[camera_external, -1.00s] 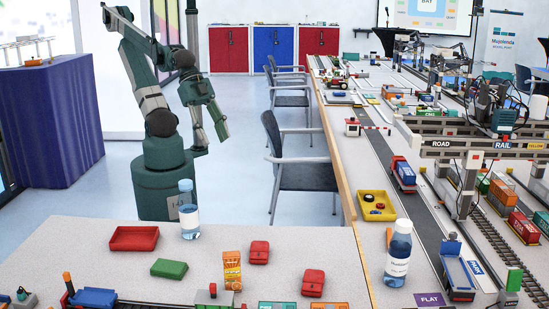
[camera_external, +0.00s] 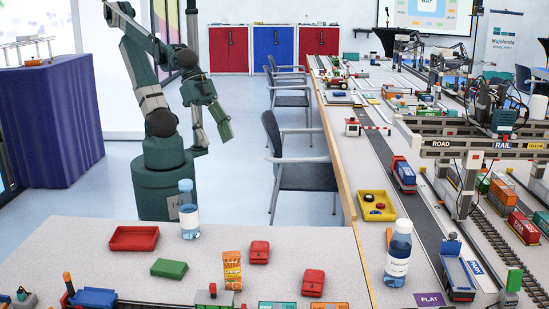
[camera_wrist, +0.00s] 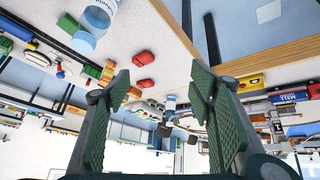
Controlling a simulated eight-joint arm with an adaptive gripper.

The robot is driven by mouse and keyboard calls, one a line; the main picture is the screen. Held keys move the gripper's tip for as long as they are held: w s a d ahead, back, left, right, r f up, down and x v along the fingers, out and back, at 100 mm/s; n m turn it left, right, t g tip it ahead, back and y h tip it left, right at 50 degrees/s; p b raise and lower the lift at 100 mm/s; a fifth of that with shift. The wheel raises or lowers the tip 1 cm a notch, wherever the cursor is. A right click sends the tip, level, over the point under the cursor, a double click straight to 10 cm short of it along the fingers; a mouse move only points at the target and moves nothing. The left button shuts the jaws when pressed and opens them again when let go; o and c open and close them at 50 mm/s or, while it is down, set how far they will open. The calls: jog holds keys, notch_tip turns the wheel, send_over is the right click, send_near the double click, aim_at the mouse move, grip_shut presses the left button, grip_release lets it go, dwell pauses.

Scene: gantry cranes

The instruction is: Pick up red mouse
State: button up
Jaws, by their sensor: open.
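Two small red blocks with rounded corners lie on the near table: one (camera_external: 260,252) right of the orange juice carton, the other (camera_external: 313,283) nearer and further right. I cannot tell which is the mouse. In the wrist view, two red objects (camera_wrist: 145,58) (camera_wrist: 145,85) show beyond the fingers. My gripper (camera_wrist: 160,82) is open and empty, with green ribbed pads apart. In the external view, my gripper (camera_external: 223,127) is raised in the air behind the table, well away from both red blocks.
A water bottle (camera_external: 189,210), red tray (camera_external: 134,238), green block (camera_external: 169,268) and juice carton (camera_external: 232,270) stand nearby. Another bottle (camera_external: 398,255) and a yellow tray (camera_external: 377,206) are to the right. Bare table lies between the red blocks and the table's back edge.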

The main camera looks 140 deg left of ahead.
jog(key=w, duration=0.1)
jog(key=n+g+h+p, duration=0.2)
jog(key=n+g+h, duration=0.15)
jog(key=n, duration=2.15)
send_over(261, 243)
jog(key=s, duration=0.1)
jog(key=shift+y, duration=0.25)
jog(key=f, duration=1.7)
jog(key=shift+s+a+f, duration=0.1)
jog(key=shift+a+f, duration=0.15)
jog(key=shift+a, duration=0.05)
jog(key=shift+w+f+n, duration=0.25)
jog(key=shift+f+n, duration=0.15)
jog(key=shift+f, duration=0.05)
jog(key=shift+b+x, duration=0.55)
jog(key=shift+x, duration=0.75)
jog(key=shift+f, duration=0.1)
